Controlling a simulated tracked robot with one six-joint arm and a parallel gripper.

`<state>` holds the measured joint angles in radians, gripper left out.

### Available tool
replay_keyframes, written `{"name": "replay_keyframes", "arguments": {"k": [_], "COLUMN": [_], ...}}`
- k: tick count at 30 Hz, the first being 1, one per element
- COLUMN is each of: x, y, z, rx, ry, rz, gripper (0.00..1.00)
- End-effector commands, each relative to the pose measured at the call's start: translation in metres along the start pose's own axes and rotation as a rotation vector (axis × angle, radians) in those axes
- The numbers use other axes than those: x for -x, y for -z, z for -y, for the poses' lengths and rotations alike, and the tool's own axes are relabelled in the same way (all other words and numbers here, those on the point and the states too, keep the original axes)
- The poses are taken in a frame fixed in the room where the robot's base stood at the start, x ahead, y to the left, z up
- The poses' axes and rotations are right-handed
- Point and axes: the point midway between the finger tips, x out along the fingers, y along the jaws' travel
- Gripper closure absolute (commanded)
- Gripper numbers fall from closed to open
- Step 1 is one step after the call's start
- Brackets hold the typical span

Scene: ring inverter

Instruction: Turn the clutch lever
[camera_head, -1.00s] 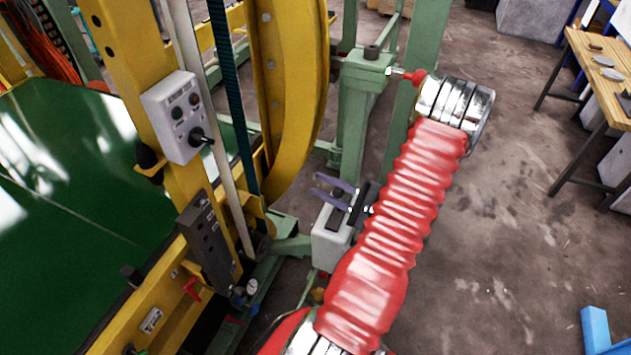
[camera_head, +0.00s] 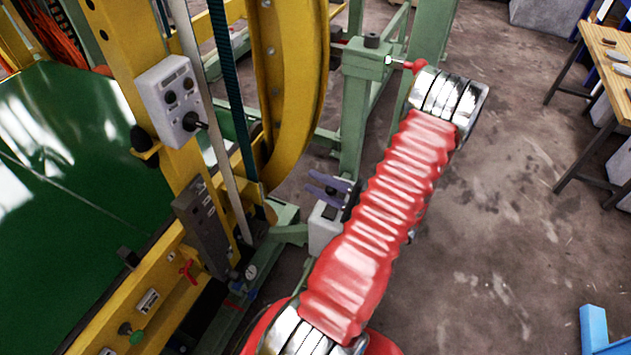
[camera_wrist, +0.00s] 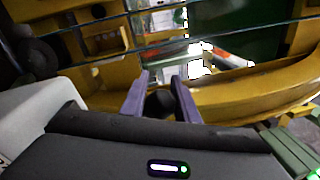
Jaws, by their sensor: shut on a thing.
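My gripper (camera_head: 318,184) is low in the middle of the head view, beside the green frame and the yellow ring. Its two purple fingers point left. In the wrist view the fingers (camera_wrist: 160,78) stand on either side of a dark rounded knob (camera_wrist: 160,103), and the gripper is shut on it. The knob looks like the end of a lever, but its shaft is hidden and I cannot tell for sure that it is the clutch lever. A grey control box (camera_head: 174,98) with a black-handled switch (camera_head: 193,121) sits on the yellow post, apart from my gripper.
The yellow ring (camera_head: 296,85) and green frame (camera_head: 355,125) stand close around my gripper. A red knob (camera_head: 417,66) is on the frame beside my arm. A wooden workbench (camera_head: 612,70) stands at the right. Open floor (camera_head: 510,200) lies between.

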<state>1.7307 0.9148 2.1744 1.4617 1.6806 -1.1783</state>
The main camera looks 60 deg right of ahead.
Motion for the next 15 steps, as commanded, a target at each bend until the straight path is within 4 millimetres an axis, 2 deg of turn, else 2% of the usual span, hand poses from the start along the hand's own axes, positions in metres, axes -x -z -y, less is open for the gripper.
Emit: {"name": "replay_keyframes", "arguments": {"k": [9,10,15], "x": [0.0032,0.0032,0.0029], "y": [-0.0014,-0.0015,-0.0013], "z": [-0.0051,-0.0051,-0.0038], "rx": [-0.009,-0.01,-0.008], "ry": [-0.007,-0.006,-0.005], "rz": [-0.006,-0.005,-0.005], "gripper": [1.0,0.7,0.58]}}
